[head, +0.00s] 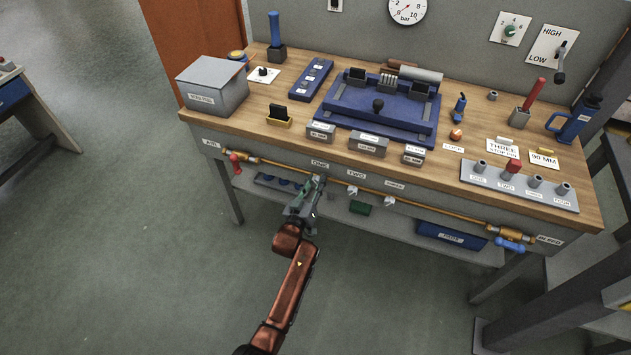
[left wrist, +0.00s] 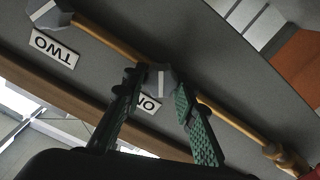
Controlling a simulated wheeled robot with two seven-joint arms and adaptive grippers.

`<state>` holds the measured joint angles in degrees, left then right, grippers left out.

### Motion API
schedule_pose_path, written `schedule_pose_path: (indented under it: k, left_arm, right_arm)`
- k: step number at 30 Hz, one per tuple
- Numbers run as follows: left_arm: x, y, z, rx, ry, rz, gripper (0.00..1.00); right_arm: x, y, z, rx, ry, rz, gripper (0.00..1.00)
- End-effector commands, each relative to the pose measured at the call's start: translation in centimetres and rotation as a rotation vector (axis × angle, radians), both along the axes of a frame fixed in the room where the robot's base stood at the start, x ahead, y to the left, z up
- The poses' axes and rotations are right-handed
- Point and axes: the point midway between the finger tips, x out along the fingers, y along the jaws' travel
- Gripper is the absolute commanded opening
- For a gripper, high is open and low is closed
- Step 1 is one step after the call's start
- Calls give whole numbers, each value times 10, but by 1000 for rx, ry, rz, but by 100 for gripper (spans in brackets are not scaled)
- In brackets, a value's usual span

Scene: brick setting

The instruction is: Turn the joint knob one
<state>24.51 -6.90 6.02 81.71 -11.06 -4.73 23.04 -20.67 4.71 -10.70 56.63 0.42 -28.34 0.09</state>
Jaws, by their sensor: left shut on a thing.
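My left gripper (head: 315,184) reaches up to the bench front at the pipe, below the ONE label (head: 320,164). In the left wrist view its two green-padded fingers (left wrist: 159,88) are closed on both sides of the grey joint knob one (left wrist: 160,77), which bears a pale line on its face. The knob sits on the copper pipe (left wrist: 106,37). The fingers partly cover its label in that view. In the head view the gripper mostly hides this knob. My right gripper is in neither view.
Joint knob two (head: 352,190) and joint knob three (head: 389,201) sit further right along the pipe. A red valve handle (head: 235,164) is at the pipe's left end and a blue one (head: 510,245) at its right end. A shelf with trays lies under the bench.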

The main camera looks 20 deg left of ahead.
Motion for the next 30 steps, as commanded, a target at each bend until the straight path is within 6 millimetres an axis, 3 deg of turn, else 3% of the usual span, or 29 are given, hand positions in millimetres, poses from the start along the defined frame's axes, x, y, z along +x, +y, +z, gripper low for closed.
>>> schedule_pose_path:
  k: [11,22,30]
  left_arm:
    - [0,0,1,123,-4,2,2]
    - [0,-2,1,449,-14,1,2]
    - [0,-3,-1,702,-23,0,2]
  right_arm:
    - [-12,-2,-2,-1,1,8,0]
    - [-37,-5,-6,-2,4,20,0]
    - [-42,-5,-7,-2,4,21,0]
